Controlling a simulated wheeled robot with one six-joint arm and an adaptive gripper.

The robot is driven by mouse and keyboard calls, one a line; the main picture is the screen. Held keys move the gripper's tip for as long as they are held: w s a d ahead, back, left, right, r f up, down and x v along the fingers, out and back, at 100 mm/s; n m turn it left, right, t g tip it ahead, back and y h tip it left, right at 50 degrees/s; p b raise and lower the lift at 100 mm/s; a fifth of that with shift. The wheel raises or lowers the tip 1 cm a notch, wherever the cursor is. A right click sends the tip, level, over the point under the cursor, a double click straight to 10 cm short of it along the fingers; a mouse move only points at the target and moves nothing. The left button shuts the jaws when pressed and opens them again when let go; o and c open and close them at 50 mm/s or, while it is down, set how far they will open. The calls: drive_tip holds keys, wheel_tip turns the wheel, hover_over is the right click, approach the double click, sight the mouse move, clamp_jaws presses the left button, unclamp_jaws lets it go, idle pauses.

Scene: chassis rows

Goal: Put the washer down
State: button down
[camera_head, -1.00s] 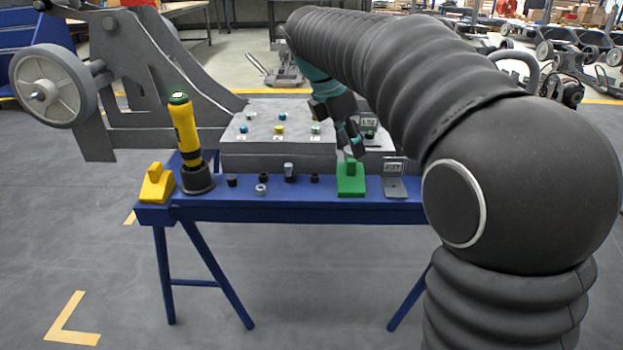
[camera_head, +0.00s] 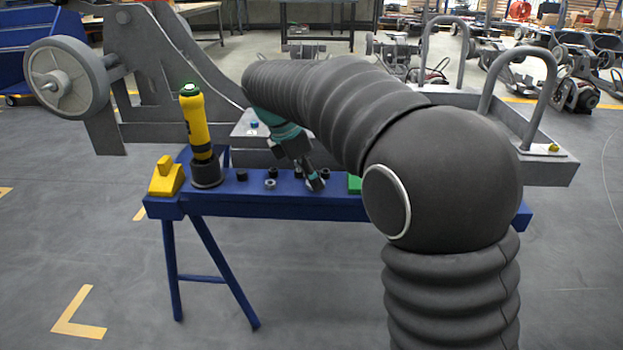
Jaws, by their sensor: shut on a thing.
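My gripper (camera_head: 316,183) points down and to the right, with its tips just above or at the top of the blue bench (camera_head: 235,207). It is shut on the washer, which is too small and too covered by the fingers to make out clearly. I cannot tell whether the washer touches the bench. A silver ring-like part (camera_head: 270,184) sits on the bench to the left of my gripper.
Small dark parts (camera_head: 241,175) stand near the gripper. A yellow tool (camera_head: 197,125) stands upright in a dark holder, beside a yellow block (camera_head: 165,178). A green block (camera_head: 355,184) is partly behind my arm. A grey chassis (camera_head: 170,85) lies behind the bench.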

drive_tip(key=shift+f, duration=0.25)
drive_tip(key=c, duration=0.9)
unclamp_jaws()
drive_tip(key=p+v, duration=0.2)
drive_tip(key=v, duration=1)
drive_tip(key=shift+p, duration=0.4)
